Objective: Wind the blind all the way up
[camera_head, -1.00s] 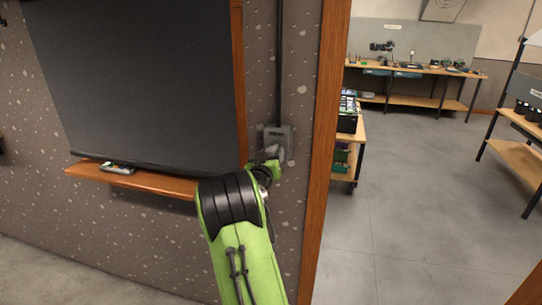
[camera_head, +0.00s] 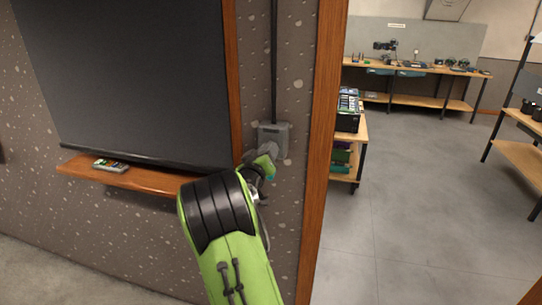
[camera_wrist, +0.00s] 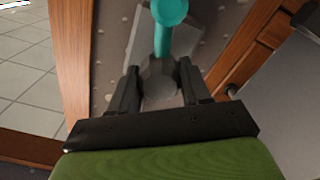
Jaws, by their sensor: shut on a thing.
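The dark grey blind (camera_head: 130,75) hangs low in the head view, its bottom bar (camera_head: 130,160) just above a wooden sill. A grey winder box (camera_head: 274,133) is fixed to the wall right of it, below a dark vertical strip. In the wrist view, a crank with a grey hub (camera_wrist: 160,88) and a teal handle (camera_wrist: 169,12) shows ahead of my gripper (camera_wrist: 160,80). My gripper is shut on the crank, with one dark finger on each side. The exact contact is hard to see. In the head view my arm partly hides the crank.
The wooden sill (camera_head: 150,181) holds a small grey-green device (camera_head: 110,166). A wooden door post (camera_head: 322,130) stands close to the right of the winder. Beyond it is open floor (camera_head: 420,210), a shelf cart (camera_head: 347,150) and a workbench (camera_head: 415,70).

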